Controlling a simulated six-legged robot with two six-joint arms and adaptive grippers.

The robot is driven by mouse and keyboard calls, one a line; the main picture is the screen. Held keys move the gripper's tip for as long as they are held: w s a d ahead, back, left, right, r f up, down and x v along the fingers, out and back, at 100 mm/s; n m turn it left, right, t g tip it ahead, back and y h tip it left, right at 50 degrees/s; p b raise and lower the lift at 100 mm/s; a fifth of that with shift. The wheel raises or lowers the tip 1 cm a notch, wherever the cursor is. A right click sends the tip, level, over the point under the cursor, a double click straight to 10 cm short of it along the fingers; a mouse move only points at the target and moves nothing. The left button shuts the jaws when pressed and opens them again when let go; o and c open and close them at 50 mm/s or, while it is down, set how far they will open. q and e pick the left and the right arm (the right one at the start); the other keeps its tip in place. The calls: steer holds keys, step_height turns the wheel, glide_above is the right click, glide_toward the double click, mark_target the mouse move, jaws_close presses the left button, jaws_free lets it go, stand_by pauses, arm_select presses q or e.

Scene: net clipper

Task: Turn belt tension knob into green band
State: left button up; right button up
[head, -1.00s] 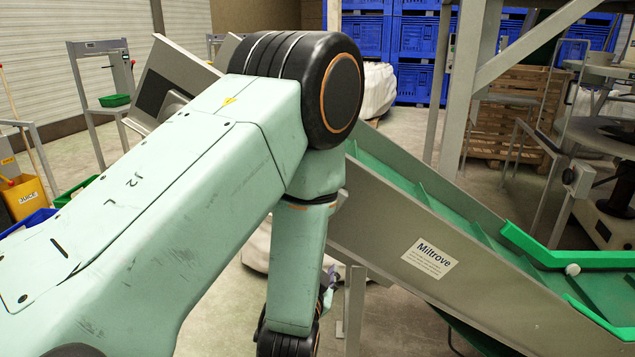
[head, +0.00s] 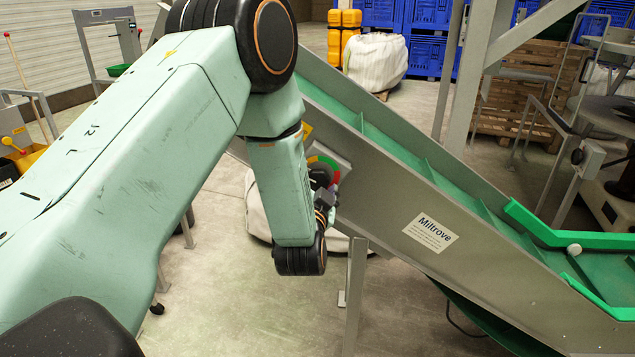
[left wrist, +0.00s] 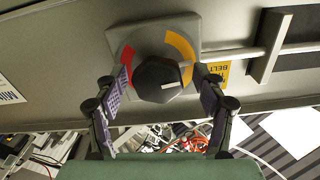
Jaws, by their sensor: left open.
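My left gripper (left wrist: 160,84) is open, with one finger on each side of the knob; contact is unclear. It also shows in the head view (head: 326,198), beside the dial.
The dial is on the side of a sloping conveyor (head: 390,200) with a green belt and a Miltrove label (head: 429,232). A bar with a crosspiece (left wrist: 268,48) lies right of the knob. A support leg (head: 355,295) stands below; white sacks (head: 258,212) sit behind.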

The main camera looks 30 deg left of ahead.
arm_select(q)
steer(key=shift+d+r, duration=0.15)
steer(key=shift+d, duration=0.15)
steer(key=shift+c, duration=0.9)
steer(key=shift+a, duration=0.15)
steer(key=c, duration=1)
